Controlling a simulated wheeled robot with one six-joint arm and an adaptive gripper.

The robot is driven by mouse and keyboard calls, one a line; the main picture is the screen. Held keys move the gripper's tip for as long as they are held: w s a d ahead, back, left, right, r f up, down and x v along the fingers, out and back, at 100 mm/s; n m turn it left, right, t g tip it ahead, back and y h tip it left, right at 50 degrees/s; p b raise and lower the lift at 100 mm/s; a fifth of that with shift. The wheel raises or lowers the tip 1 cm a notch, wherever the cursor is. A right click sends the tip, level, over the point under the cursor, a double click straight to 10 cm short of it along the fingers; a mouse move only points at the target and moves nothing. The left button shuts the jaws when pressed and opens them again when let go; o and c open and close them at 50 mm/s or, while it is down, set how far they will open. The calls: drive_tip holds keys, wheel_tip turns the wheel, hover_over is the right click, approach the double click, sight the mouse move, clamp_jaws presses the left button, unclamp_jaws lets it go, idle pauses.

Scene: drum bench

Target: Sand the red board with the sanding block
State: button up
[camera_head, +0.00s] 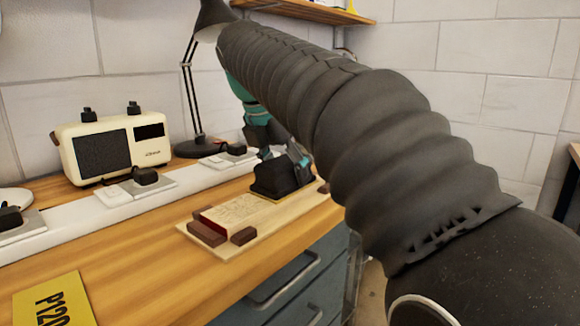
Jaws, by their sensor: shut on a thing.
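The board (240,213) lies on a pale wooden base on the bench. Its visible top looks pale with faint scribbled marks, and a strip of red shows at its near left edge. The black sanding block (281,180) is at the right end of the board and appears to rest on it; the exact contact is hidden. My gripper (282,158), grey and teal, is above the block and shut on its upper part. My dark sleeved arm crosses in front and hides part of the gripper and the bench to the right.
Dark red-brown stop blocks (207,233) sit at the board's left end. A cream radio (112,147), a black lamp (200,147) and a white strip with several small black items (148,177) stand behind. A yellow P120 card (52,300) lies at front left. Wood between is clear.

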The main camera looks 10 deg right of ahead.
sight(248, 204)
drive_tip(key=shift+s+a, duration=0.7)
drive_tip(key=shift+a, duration=0.3)
drive_tip(key=shift+s+a, duration=0.75)
drive_tip(key=shift+a, duration=0.3)
drive_tip(key=shift+s+a, duration=0.7)
drive_tip(key=shift+a, duration=0.3)
drive_tip(key=shift+s+a+f, duration=0.15)
drive_tip(key=shift+s+a, duration=0.9)
drive_tip(key=shift+a, duration=0.25)
drive_tip(key=shift+r, duration=3.1)
